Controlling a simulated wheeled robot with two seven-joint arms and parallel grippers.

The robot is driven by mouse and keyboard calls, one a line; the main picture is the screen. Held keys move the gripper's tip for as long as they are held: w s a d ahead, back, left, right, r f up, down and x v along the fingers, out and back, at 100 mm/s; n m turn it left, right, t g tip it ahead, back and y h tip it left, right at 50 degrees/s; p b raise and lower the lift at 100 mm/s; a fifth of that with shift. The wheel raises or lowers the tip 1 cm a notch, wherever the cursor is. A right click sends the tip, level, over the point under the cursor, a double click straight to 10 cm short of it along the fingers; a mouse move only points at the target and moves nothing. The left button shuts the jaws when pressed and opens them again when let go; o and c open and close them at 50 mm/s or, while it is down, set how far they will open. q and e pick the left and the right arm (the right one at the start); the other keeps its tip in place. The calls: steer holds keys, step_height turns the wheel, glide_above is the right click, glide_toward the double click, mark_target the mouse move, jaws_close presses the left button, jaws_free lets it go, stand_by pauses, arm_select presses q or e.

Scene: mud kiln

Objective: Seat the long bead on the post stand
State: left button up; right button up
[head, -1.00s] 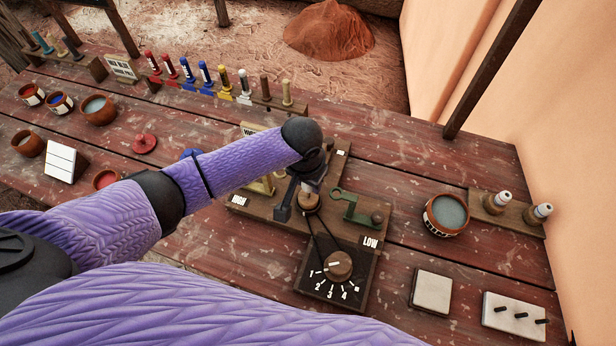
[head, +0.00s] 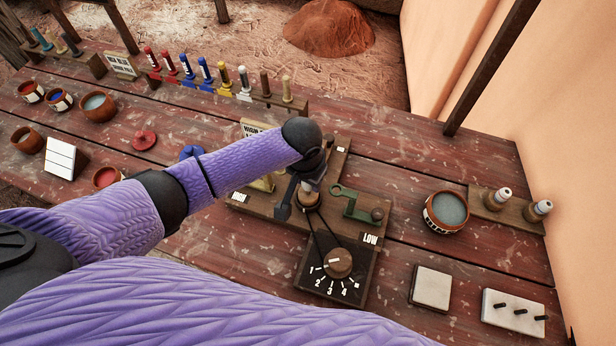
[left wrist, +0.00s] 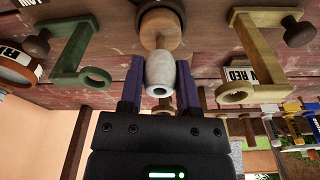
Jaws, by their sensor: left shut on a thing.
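My left gripper (left wrist: 160,82) is shut on the long bead (left wrist: 160,75), a pale grey barrel with a hole in its end, facing the left wrist camera. Beyond the bead in that view is a round wooden disc (left wrist: 160,30); I cannot tell whether they touch. In the head view my left gripper (head: 298,198) is over the middle of the dark wooden device with a dial, and my wrist hides most of the bead. A wooden stand (head: 488,213) at the right holds two posts with white-topped pieces. My right gripper is not in view.
A green bracket (head: 352,203) and a yellow one (left wrist: 245,60) flank the gripper. The dial (head: 338,262) is in front. A bowl (head: 446,213), a pale tile (head: 432,288) and a white block with three dark pegs (head: 500,325) are at the right. Several coloured pieces stand at the back.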

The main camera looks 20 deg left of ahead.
arm_select(q)
steer(key=shift+f, duration=1.25)
stand_by(0.4)
steer(key=o, duration=1.2)
steer(key=shift+o, duration=0.2)
step_height(320, 180, up, 5)
steer(key=p, duration=0.4)
steer(key=shift+f+p, duration=0.1)
steer(key=shift+p, duration=0.25)
step_height(320, 180, up, 3)
steer(key=p, duration=0.3)
steer(key=shift+f, duration=0.15)
